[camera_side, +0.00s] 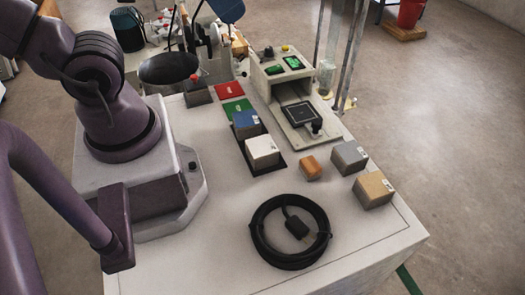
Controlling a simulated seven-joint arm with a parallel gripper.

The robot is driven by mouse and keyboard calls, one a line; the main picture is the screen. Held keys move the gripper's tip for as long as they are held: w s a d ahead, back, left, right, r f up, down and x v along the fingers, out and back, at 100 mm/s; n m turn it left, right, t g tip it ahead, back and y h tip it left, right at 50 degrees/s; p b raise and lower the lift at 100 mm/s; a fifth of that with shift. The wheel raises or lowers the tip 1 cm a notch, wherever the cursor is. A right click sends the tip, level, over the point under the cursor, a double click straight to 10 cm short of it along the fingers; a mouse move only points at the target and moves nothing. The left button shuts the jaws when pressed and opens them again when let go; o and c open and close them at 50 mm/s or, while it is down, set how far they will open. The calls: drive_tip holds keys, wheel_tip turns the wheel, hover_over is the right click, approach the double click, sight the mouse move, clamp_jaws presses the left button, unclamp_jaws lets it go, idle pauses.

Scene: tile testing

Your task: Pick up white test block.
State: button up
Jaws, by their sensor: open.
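The white test block (262,150) sits on a dark pad (272,169) near the middle of the table. It has a small label on its upper face. A blue block (246,123) stands close behind it, nearly touching or touching; I cannot tell which. My gripper does not show in the side view. Only parts of my purple arm show at the left, to the left of the white block. Nothing visible is holding the white block.
Right of the white block are a small orange-brown block (310,168), a grey block (349,157) and a tan block (373,188). A coiled black cable (254,246) lies in front. A testing device (300,113), red tile (228,90) and green tile (236,106) are behind.

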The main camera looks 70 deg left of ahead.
drive_tip(key=o, duration=0.7)
drive_tip(key=w+d+f+n+g+h, duration=0.25)
drive_tip(key=w+f+n, duration=0.35)
drive_tip(key=f, duration=0.4)
drive_tip(key=n+g+y, duration=0.3)
drive_tip(key=n, duration=0.9)
hover_over(262, 145)
wheel_tip(262, 145, down, 12)
drive_tip(key=shift+h, duration=0.25)
drive_tip(key=shift+f, duration=6)
